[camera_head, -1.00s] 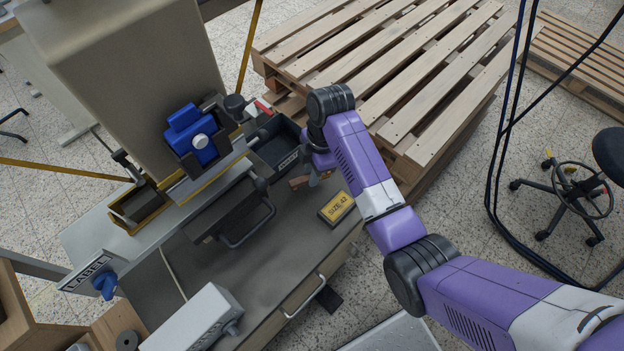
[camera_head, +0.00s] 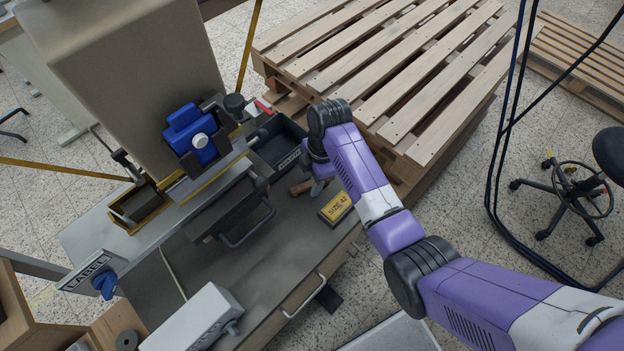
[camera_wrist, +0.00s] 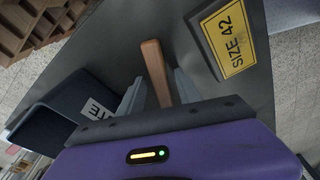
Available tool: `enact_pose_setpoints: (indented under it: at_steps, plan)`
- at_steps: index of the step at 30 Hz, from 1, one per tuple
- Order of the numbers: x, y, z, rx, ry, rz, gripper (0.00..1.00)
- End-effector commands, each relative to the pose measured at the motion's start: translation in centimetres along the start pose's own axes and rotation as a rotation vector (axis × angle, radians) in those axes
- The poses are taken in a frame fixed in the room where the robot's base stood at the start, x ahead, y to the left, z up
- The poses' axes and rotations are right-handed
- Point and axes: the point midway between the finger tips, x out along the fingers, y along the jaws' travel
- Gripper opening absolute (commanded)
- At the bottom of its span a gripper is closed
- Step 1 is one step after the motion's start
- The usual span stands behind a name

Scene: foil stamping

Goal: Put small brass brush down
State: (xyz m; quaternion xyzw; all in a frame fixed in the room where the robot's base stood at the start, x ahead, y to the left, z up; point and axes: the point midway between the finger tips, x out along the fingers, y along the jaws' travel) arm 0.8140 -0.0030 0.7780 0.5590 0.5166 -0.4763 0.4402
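The small brass brush shows as a wooden handle (camera_wrist: 155,70) in the wrist view, lying at the dark worktop. A short piece of the handle (camera_head: 302,187) also shows in the head view, left of my gripper. My gripper (camera_wrist: 159,80) is low at the worktop, with its two grey fingers apart on either side of the handle. Narrow gaps show between handle and fingers. The bristle end is hidden by the gripper body. In the head view my gripper (camera_head: 317,187) is partly hidden by my wrist.
A black labelled bin (camera_head: 290,163) stands close behind my gripper. A dark box with a yellow SIZE 42 label (camera_head: 336,208) lies close to the right. The stamping press (camera_head: 130,60) stands at left. Worktop toward the front (camera_head: 245,275) is clear. Wooden pallets (camera_head: 400,60) stand behind.

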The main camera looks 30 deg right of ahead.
Motion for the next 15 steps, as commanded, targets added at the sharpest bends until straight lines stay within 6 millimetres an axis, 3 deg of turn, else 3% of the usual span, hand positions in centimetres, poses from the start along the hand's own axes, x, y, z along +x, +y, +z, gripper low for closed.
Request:
enact_pose_setpoints:
  at_steps: [8,15]
  plan:
    - [-0.9,0.1,0.0,0.0,0.0,0.002,0.41]
    - [-5.2,0.1,0.0,-0.001,0.0,0.005,0.41]
